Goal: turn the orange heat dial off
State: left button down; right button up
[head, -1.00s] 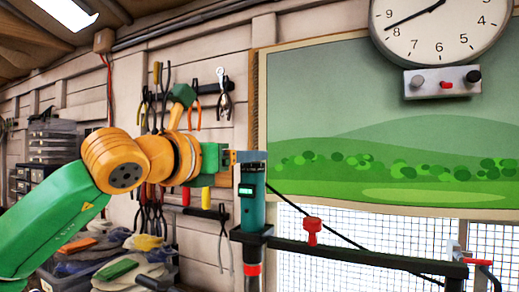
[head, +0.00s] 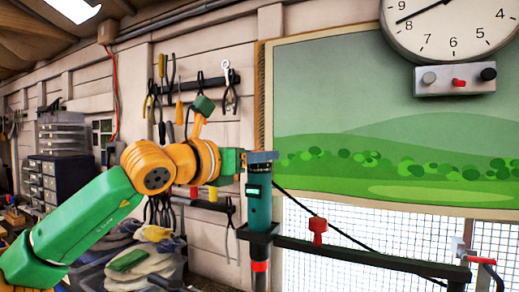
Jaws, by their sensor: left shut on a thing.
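A teal heat tool (head: 258,207) with a small lit green display stands upright in a black holder (head: 258,236). My left gripper (head: 262,157) is at the top of this tool, its fingers lying across it. It is shut on the orange heat dial there. The dial itself is hidden by the fingers, so its setting cannot be read. My right gripper is not in view.
A black bar (head: 370,258) runs right from the holder, with a red knob (head: 318,230) on it and a red-handled clamp (head: 480,259) at its far end. A wall clock (head: 445,28) hangs above a box with knobs (head: 455,81). Tools hang behind my arm.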

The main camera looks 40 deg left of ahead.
pick_arm(q)
jog(key=h+p, duration=0.1)
jog(key=m+h+p, duration=0.1)
jog(key=shift+r+m+h, duration=0.3)
jog(key=shift+r+h, duration=0.1)
jog(key=shift+a+f+h, duration=0.1)
jog(key=shift+f+h, duration=0.15)
jog(key=shift+h, duration=0.05)
jog(key=shift+f+m, duration=0.2)
jog(key=shift+m, duration=0.1)
jog(key=shift+c, duration=2.4)
grip_release()
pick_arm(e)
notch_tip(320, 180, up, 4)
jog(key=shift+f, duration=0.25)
pick_arm(q)
jog(key=shift+s+a+f+b, duration=0.1)
jog(key=shift+s+f+b, duration=0.1)
jog(key=shift+s+b, duration=0.4)
jog(key=shift+s+f+b, duration=0.15)
jog(key=shift+s+b, duration=0.3)
jog(key=shift+b, duration=0.15)
jog(key=s, duration=0.1)
jog(key=s+b, duration=0.1)
jog(key=s, duration=0.3)
jog(key=shift+a+r+b, duration=0.25)
jog(key=shift+r+b, duration=0.15)
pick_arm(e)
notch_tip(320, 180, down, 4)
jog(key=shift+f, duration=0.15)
